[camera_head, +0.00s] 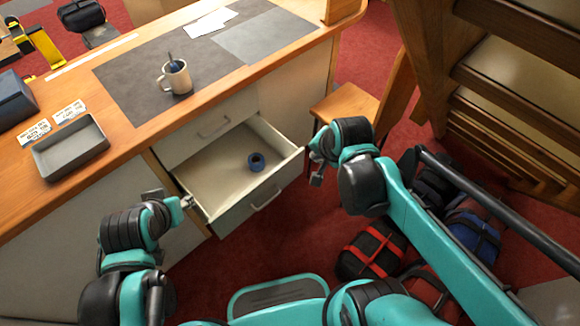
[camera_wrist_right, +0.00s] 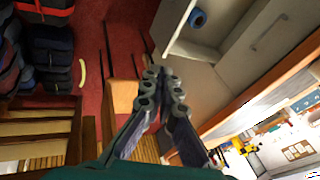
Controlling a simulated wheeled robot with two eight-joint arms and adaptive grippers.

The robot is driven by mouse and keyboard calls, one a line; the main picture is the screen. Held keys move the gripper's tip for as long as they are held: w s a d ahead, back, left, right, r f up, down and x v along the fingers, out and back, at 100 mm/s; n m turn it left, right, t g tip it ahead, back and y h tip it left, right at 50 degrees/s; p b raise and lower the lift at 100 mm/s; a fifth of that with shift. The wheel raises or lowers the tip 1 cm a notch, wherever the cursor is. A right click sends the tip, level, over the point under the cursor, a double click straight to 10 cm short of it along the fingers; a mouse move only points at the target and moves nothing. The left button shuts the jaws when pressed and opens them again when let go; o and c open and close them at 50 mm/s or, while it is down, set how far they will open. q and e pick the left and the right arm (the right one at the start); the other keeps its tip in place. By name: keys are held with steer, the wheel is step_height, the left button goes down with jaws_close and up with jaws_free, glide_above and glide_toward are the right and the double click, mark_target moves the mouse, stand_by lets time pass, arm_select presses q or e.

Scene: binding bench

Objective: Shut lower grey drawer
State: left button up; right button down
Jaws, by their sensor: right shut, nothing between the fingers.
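The lower grey drawer (camera_head: 235,214) is pulled out of the bench, and its handle faces the front right. A blue ring-shaped roll (camera_head: 256,161) lies inside it; the roll also shows in the right wrist view (camera_wrist_right: 197,18). My left gripper (camera_head: 188,202) is at the left end of the drawer front; whether it touches, and its jaw state, I cannot tell. My right gripper (camera_head: 317,168) is right of the drawer, beyond its right front corner. In the right wrist view its fingers (camera_wrist_right: 162,82) are together and empty.
The closed upper drawer (camera_head: 206,130) sits above the open one. On the bench stand a mug (camera_head: 175,77) and a grey tray (camera_head: 70,148). A wooden stool (camera_head: 343,104) stands behind my right gripper. Bags (camera_head: 370,249) lie on the red floor at right.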

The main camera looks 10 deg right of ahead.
steer(key=w+f+m+g, duration=0.2)
steer(key=w+f+m, duration=0.4)
steer(key=m, duration=0.4)
steer(key=m+g+y+b, duration=0.1)
steer(key=m+b, duration=0.4)
steer(key=m, duration=0.5)
glide_toward(296, 162)
steer(key=s+f, duration=0.4)
steer(key=f, duration=0.1)
arm_select(q)
steer(key=shift+f+b, duration=0.4)
steer(key=shift+f, duration=2.45)
arm_select(e)
steer(key=shift+w+a+f, duration=0.1)
steer(key=shift+w+a, duration=0.4)
steer(key=shift+w, duration=0.3)
steer(key=shift+w+a+f, duration=0.1)
steer(key=shift+w+a, duration=0.4)
steer(key=shift+w, duration=0.3)
